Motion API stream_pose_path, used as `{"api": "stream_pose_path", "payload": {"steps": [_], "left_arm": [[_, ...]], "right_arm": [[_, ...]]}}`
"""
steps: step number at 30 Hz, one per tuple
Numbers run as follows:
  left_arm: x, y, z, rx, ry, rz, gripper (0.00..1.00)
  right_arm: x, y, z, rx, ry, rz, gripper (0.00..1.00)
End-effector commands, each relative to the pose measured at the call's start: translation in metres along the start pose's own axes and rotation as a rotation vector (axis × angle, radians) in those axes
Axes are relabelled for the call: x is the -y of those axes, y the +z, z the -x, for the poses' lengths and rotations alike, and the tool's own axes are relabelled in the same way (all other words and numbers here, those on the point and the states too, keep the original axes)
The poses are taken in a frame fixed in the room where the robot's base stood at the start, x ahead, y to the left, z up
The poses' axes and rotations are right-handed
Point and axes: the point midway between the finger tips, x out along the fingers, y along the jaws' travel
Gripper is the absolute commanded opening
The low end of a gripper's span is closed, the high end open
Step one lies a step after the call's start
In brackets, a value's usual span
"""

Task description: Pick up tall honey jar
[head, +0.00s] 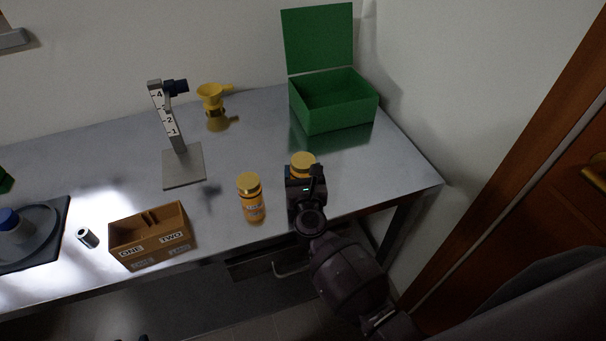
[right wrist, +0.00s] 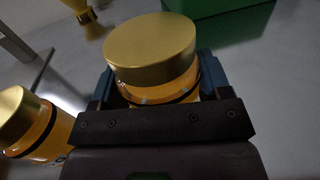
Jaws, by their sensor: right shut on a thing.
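A honey jar with a gold lid (head: 303,159) and amber body stands upright between the fingers of my right gripper (head: 303,182). In the right wrist view its wide gold lid (right wrist: 150,48) fills the middle, with the fingers shut around the body below it. The gripper and arm hide most of this jar in the head view, and I cannot tell whether its base touches the table. A second gold-lidded honey jar (head: 252,198) stands upright just to the left, apart from the gripper; it also shows in the right wrist view (right wrist: 32,125). My left gripper is not in view.
A green open box (head: 335,112) stands behind the held jar. A yellow funnel (head: 211,91), a numbered stand (head: 184,168) and a brown box marked ONE and TWO (head: 149,252) are to the left. The metal table (head: 370,170) is clear at right.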

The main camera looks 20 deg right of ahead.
Motion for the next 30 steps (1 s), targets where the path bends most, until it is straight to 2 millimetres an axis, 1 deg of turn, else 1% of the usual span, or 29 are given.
{"api": "stream_pose_path", "payload": {"steps": [1, 2, 10, 14, 17, 24, 28, 30], "left_arm": [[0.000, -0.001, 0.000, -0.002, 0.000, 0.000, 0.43], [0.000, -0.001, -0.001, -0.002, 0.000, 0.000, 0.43], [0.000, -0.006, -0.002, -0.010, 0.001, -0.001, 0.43], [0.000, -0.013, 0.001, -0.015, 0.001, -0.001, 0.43], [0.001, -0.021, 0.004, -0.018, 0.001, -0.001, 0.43], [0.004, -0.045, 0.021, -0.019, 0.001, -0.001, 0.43], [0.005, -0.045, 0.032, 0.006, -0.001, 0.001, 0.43], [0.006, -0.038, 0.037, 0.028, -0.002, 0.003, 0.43]], "right_arm": [[0.000, 0.000, 0.000, 0.000, 0.000, -0.001, 0.37], [0.000, 0.000, 0.000, 0.000, 0.000, -0.001, 0.33], [-0.001, 0.003, 0.000, 0.002, 0.000, -0.002, 0.33], [-0.001, 0.015, 0.000, 0.003, 0.000, -0.005, 0.33], [-0.001, 0.031, 0.000, 0.003, -0.001, -0.005, 0.33], [-0.001, 0.085, 0.000, 0.003, -0.001, -0.006, 0.33], [0.000, 0.112, 0.000, 0.002, -0.001, -0.004, 0.33], [0.000, 0.124, 0.000, 0.001, -0.001, -0.004, 0.33]]}}
